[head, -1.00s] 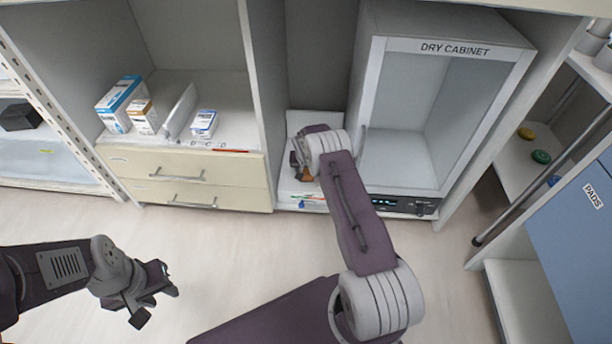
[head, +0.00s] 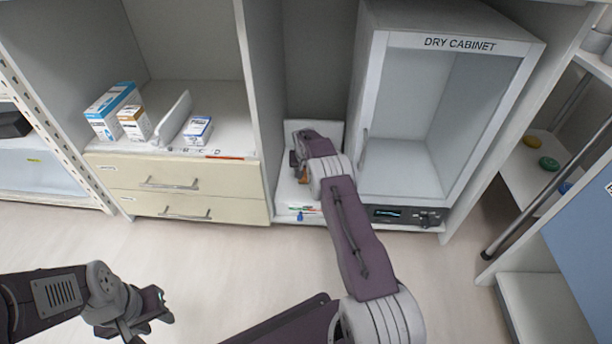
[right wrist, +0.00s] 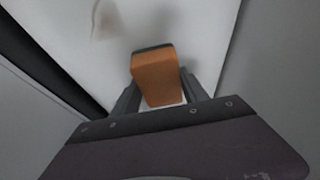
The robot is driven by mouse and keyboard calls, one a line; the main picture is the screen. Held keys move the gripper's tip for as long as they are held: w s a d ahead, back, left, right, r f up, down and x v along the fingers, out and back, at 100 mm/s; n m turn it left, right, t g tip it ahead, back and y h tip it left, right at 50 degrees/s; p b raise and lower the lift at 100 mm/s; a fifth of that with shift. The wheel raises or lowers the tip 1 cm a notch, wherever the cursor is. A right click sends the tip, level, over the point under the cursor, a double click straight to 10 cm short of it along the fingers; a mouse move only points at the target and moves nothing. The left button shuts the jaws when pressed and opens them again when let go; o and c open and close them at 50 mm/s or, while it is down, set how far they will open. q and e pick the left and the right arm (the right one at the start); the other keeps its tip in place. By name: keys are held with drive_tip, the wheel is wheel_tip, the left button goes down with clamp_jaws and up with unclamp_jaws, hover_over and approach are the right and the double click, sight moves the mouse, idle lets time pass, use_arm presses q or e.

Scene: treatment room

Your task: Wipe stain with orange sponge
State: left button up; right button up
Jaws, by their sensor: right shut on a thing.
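The orange sponge (right wrist: 155,79), with a dark strip along its far edge, is between the fingers of my right gripper (right wrist: 160,92) in the right wrist view. That gripper is shut on it. A faint brownish stain (right wrist: 104,20) lies on the white surface ahead and left of the sponge, apart from it. In the head view my right gripper (head: 297,162) is over the white shelf left of the dry cabinet, mostly hidden by my arm; the stain is not visible there. I cannot tell whether the sponge touches the surface. My left gripper (head: 150,308) is open and empty above the floor.
The dry cabinet (head: 376,110) stands right of the white shelf (head: 325,129), and a partition (head: 262,90) bounds it on the left. Pens (head: 302,209) lie at the shelf's front edge. Boxes (head: 107,112) stand on the drawer unit (head: 180,172) at left.

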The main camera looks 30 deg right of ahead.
wheel_tip(320, 180, up, 6)
drive_tip(key=p, duration=0.5)
drive_tip(key=shift+r, duration=0.15)
wheel_tip(320, 180, up, 3)
drive_tip(key=p, duration=0.2)
drive_tip(key=shift+p, duration=0.4)
